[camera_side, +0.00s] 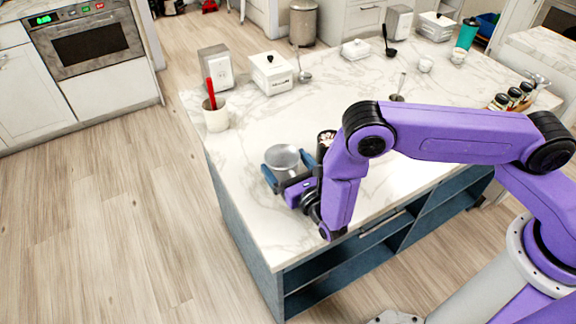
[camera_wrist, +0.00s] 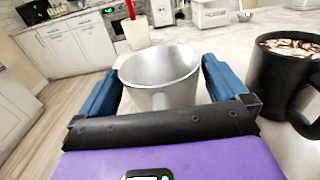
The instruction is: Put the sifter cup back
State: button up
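The sifter cup is a plain silver metal cup (camera_wrist: 160,72), upright, with its handle turned towards my gripper. In the wrist view it stands between the two blue fingers of my gripper (camera_wrist: 162,75), one finger close along each side. I cannot tell whether the fingers press on it or only flank it. The side view shows the sifter cup (camera_side: 282,157) and my gripper (camera_side: 295,165) at the near left part of the island. Whether the cup rests on the countertop or is just above it is unclear. My wrist hides part of the area.
A black mug with a brown-and-white topping (camera_wrist: 288,75) stands close to my right finger. A white crock with a red utensil (camera_side: 216,117) stands on the marble island (camera_side: 240,165) behind. A white box (camera_side: 271,73) and several kitchen items line the far side.

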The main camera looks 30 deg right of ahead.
jog(key=shift+r, duration=0.15)
jog(key=shift+s, duration=0.25)
jog(key=s, duration=1.1)
jog(key=shift+s, duration=0.25)
jog(key=s+d+r+m+g+h, duration=0.3)
jog(key=d+r+m+g+h, duration=0.65)
jog(key=d+r+m, duration=0.45)
jog(key=s+d+r+m+g+y, duration=0.3)
jog(key=s+m+g+y, duration=0.1)
jog(key=s, duration=0.4)
jog(key=s+d+r+m+g+y, duration=0.3)
jog(key=s+m+g+y, duration=0.1)
jog(key=s, duration=0.5)
jog(key=shift+s+d+m+y, duration=0.15)
jog(key=shift+d+m+y, duration=0.1)
jog(key=shift+m+y, duration=0.6)
